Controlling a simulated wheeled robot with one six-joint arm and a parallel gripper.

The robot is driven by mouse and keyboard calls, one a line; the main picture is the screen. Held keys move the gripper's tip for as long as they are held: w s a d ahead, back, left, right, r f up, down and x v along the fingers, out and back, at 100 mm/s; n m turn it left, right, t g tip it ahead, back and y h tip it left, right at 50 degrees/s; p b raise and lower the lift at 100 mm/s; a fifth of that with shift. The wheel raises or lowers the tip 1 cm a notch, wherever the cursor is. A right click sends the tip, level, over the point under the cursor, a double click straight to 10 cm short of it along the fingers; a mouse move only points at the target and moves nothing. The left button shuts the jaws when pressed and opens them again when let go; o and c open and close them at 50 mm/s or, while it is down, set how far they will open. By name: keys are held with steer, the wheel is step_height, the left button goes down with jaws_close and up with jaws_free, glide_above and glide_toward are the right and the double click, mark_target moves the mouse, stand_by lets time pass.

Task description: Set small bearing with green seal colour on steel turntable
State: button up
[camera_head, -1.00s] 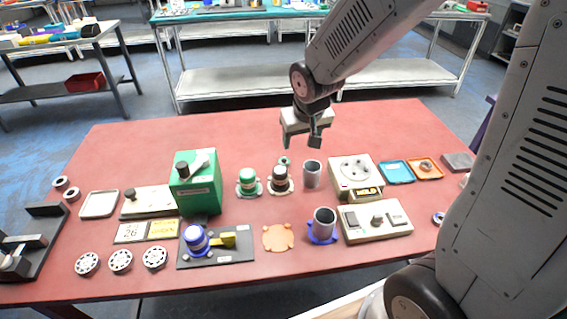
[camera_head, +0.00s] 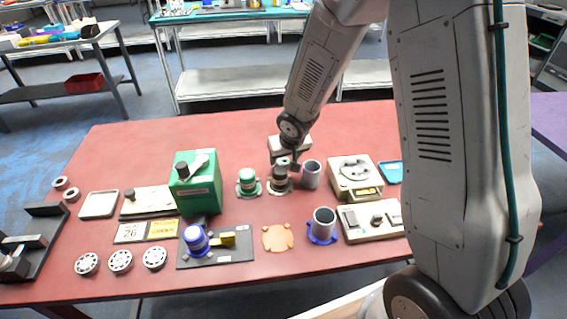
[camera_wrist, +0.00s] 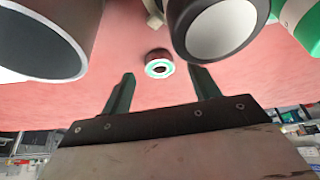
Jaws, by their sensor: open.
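The small bearing with a green seal (camera_wrist: 158,66) lies on the red table in the wrist view. It is a dark ring with a green face and a dark centre. My gripper (camera_wrist: 161,84) is open and empty, with its fingertips on either side of the bearing's line of view. They appear short of it, and I see no contact. In the head view my gripper (camera_head: 283,163) is low behind the dark and white cylinder and largely hides the bearing. A beige box with a round pale top plate (camera_head: 355,169) may be the turntable; I cannot tell.
A grey tube (camera_head: 311,175) stands close right of my gripper. A dark and white cylinder (camera_head: 279,181) and a green and white one (camera_head: 247,181) stand in front. A green box (camera_head: 197,187) is further left. The table's back is clear.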

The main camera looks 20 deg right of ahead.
steer(key=shift+w+f, duration=0.2)
steer(key=shift+f, duration=0.4)
steer(key=c, duration=1.2)
steer(key=shift+o, duration=0.2)
steer(key=shift+r, duration=0.15)
